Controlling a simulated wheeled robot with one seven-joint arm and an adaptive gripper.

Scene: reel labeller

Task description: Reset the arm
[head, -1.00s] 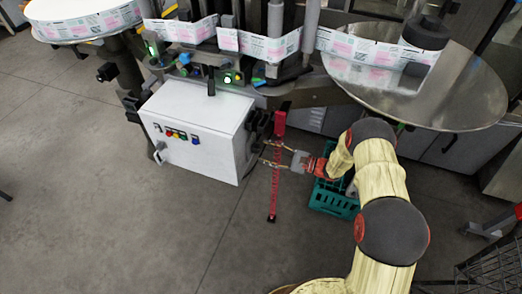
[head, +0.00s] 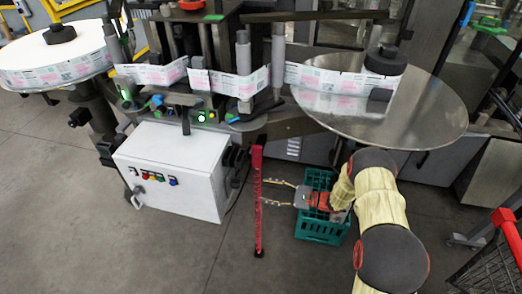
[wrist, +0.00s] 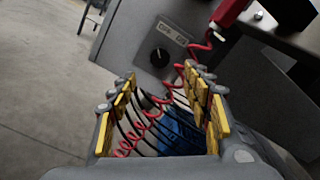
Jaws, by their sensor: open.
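My gripper (head: 276,195) is at the end of my arm, low beside the reel labeller and above the teal crate. In the wrist view my gripper (wrist: 165,85) shows yellow-padded fingers spread apart. A red coiled cable (wrist: 150,125) runs through the space between them in that view. I cannot tell whether the fingers touch it. No object is visibly clamped.
The white control box (head: 175,172) stands left of the red bar. The teal crate (head: 320,232) is on the floor below my gripper. A red-handled cart (head: 500,255) is at lower right. Floor at lower left is clear.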

